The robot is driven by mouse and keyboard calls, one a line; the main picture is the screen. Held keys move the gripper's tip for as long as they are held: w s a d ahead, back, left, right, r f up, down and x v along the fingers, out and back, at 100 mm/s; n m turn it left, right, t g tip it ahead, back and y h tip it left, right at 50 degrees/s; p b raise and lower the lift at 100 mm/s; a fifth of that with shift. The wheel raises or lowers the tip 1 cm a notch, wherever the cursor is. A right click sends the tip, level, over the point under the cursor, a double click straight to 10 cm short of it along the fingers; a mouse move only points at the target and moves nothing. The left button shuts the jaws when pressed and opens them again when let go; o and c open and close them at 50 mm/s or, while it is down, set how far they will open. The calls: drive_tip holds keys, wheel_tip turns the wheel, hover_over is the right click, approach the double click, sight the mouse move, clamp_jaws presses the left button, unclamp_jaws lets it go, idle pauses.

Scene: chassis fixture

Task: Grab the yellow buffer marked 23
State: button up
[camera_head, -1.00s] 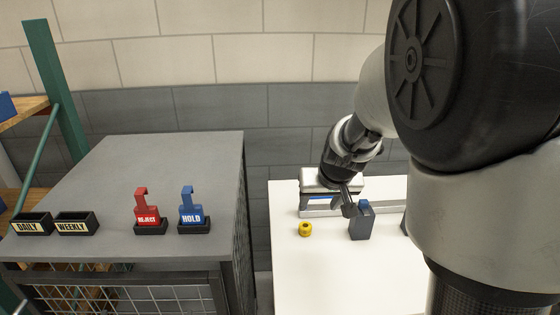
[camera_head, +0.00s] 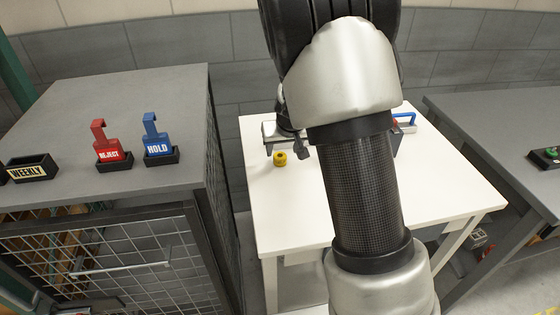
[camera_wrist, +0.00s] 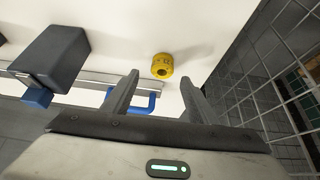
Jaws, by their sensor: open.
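The yellow buffer (camera_head: 280,159) is a short ring-shaped piece on the white table, near its left side. My gripper (camera_head: 287,147) is just above and beside the buffer in the head view, partly hidden by my arm. In the wrist view my gripper (camera_wrist: 160,82) is open and empty, its two fingers apart and not touching the buffer.
A dark grey block with a blue part (camera_wrist: 62,57) stands left of my fingers in the wrist view. A blue handle (camera_wrist: 148,101) lies below the fingertips. A wire mesh cabinet (camera_wrist: 285,75) is close on the right. The white table (camera_head: 440,185) is bare at the front right.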

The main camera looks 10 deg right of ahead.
sight(281, 154)
drive_tip(key=x, duration=0.4)
drive_tip(key=shift+a+f+b, duration=0.2)
drive_tip(key=shift+b, duration=0.15)
drive_tip(key=c, duration=1.1)
